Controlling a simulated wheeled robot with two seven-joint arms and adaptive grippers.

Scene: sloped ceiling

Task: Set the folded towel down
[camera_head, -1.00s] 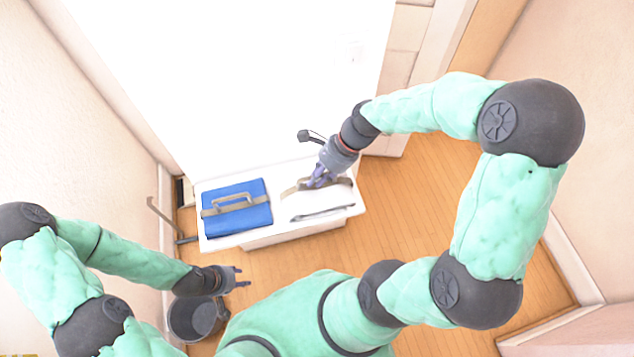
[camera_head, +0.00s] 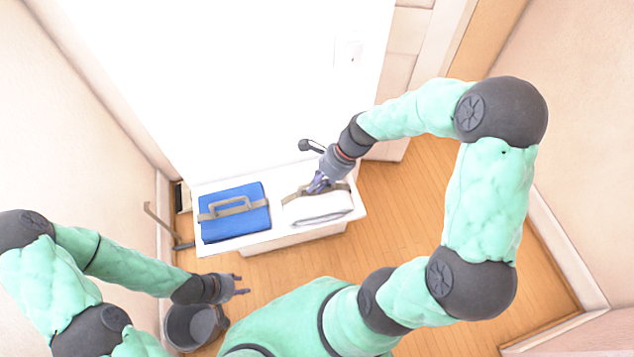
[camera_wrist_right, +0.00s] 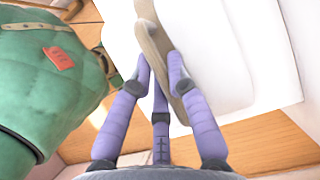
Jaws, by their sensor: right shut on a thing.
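The white folded towel (camera_head: 318,207) with a tan strap and handle is at the right half of the white bench top. My right gripper (camera_head: 318,184) is shut on its tan handle. In the right wrist view the fingers (camera_wrist_right: 163,80) close around the tan strap (camera_wrist_right: 160,50), with the white cloth (camera_wrist_right: 215,50) beside it. I cannot tell whether the towel's underside touches the bench. A blue folded towel (camera_head: 233,212) with a similar strap and handle lies at the left. My left gripper (camera_head: 238,286) is open and empty, in front of the bench and apart from both towels.
The white bench (camera_head: 290,240) stands against the white wall. A dark grey bucket (camera_head: 190,325) is on the wooden floor (camera_head: 405,220) below my left gripper. A bent rail (camera_head: 165,222) stands left of the bench. The floor to the right is clear.

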